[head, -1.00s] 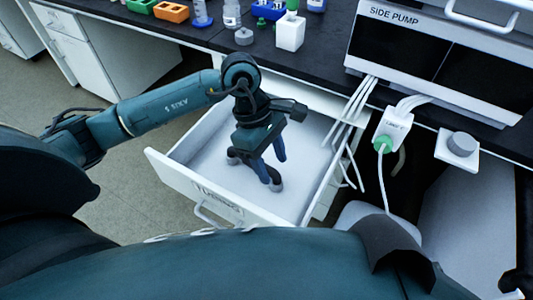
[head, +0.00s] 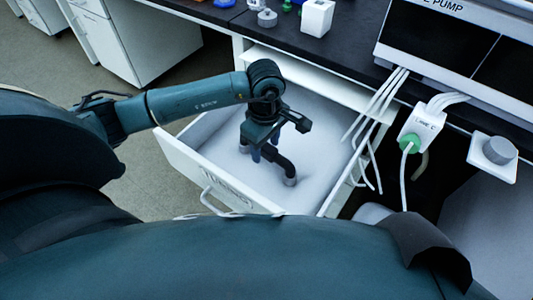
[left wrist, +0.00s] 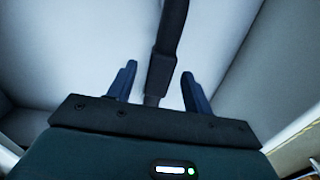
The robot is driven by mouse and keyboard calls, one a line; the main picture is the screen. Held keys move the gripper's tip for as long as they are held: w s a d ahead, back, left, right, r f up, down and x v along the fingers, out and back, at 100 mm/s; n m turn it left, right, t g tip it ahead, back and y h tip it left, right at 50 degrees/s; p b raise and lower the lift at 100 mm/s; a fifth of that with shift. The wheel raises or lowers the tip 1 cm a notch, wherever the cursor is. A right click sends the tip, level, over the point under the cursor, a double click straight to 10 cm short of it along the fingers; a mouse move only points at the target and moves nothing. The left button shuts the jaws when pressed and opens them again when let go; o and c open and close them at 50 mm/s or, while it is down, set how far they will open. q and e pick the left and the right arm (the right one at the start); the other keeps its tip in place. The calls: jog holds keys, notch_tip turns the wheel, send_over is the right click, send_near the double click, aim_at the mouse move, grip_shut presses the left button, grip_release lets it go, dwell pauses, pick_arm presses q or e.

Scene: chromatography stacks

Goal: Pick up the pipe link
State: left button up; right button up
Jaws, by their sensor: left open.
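The pipe link (head: 281,164) is a dark bent piece with greyish ends, inside the open white drawer (head: 190,172). My left gripper (head: 262,154) points down into the drawer at the link, with its blue fingers partly hidden behind the link and wrist. In the left wrist view the gripper (left wrist: 160,88) is open, with one blue finger on each side of the dark link (left wrist: 164,55). Gaps show between the link and both fingers, so it is not clamped. My right gripper is not in view.
The drawer walls surround the left gripper. White tubes (head: 378,105) hang by the drawer's right side, near a white box with a green fitting (head: 409,142). The black bench top (head: 345,50) is behind, with a white bottle (head: 317,17) and the pump unit (head: 455,45).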

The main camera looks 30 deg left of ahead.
pick_arm(q)
notch_tip(320, 180, down, 4)
jog(key=shift+d+r+b, duration=0.1)
jog(key=shift+r+b, duration=0.05)
jog(key=shift+b, duration=0.2)
jog(key=shift+c, duration=0.4)
grip_shut()
